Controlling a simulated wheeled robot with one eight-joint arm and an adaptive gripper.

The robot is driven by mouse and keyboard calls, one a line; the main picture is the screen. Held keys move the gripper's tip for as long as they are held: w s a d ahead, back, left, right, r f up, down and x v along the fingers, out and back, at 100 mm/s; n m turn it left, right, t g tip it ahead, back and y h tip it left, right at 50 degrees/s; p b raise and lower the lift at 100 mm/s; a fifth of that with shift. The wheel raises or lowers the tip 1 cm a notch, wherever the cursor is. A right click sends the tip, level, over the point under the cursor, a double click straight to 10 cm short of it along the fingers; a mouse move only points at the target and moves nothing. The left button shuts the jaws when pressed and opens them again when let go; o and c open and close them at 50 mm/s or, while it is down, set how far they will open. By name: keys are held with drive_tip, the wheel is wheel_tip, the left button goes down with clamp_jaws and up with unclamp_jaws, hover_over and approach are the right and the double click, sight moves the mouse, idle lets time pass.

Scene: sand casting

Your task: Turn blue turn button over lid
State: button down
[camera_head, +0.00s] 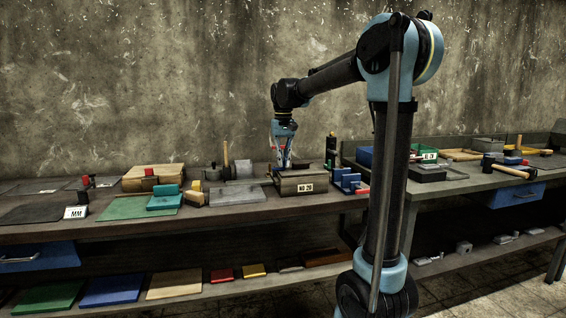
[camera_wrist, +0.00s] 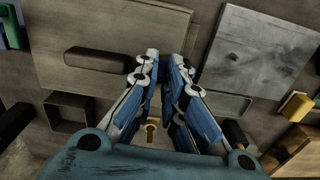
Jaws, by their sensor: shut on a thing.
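My gripper (camera_head: 285,162) is low over the back left of a dark wooden box (camera_head: 290,188) that bears a "NO 20" label. In the wrist view the blue and white fingers (camera_wrist: 164,62) reach forward, their tips close together. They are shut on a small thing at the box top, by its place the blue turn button. The fingers hide it, so its angle over the lid cannot be told. The dark top of the box (camera_head: 302,174) shows just right of the fingers in the head view. A small brass-coloured piece (camera_wrist: 151,128) shows between the finger bases.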

drive_tip(key=shift+w+n, duration=0.1)
drive_tip(key=shift+n, duration=0.2)
drive_tip(key=c, duration=1.7)
unclamp_jaws()
wheel_tip(320, 180, up, 12)
drive_tip(key=shift+f, duration=0.1)
